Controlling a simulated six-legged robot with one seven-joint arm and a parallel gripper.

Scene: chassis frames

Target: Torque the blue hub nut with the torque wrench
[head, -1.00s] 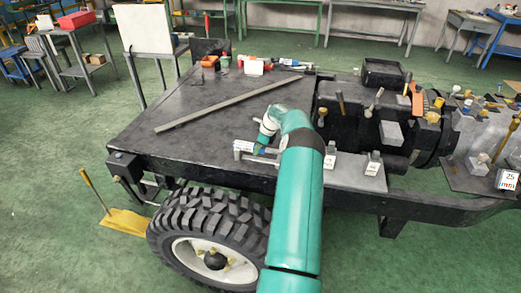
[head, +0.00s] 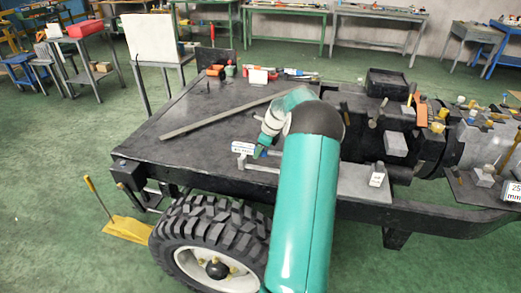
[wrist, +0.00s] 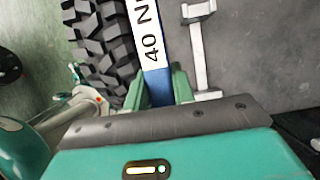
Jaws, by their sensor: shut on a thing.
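My gripper (wrist: 158,88) is shut on a blue bar with a white label reading "40 N", which I take to be the torque wrench (wrist: 150,45). The wrench's far end runs out of the top of the wrist view. In the head view its white label (head: 243,148) shows just above the deck, left of my gripper (head: 263,153). The wheel hub (head: 217,268) is at the lower left, below the deck edge, with yellowish nuts around it. I cannot make out a blue hub nut; my arm covers part of the wheel's right side.
A grey tool (wrist: 198,50) lies beside the wrench, also seen in the head view (head: 260,168). A small labelled block (head: 377,175) stands on the grey plate. A long bar (head: 215,115) crosses the deck. A yellow-handled tool (head: 128,229) is on the floor, left of the tyre (head: 207,225).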

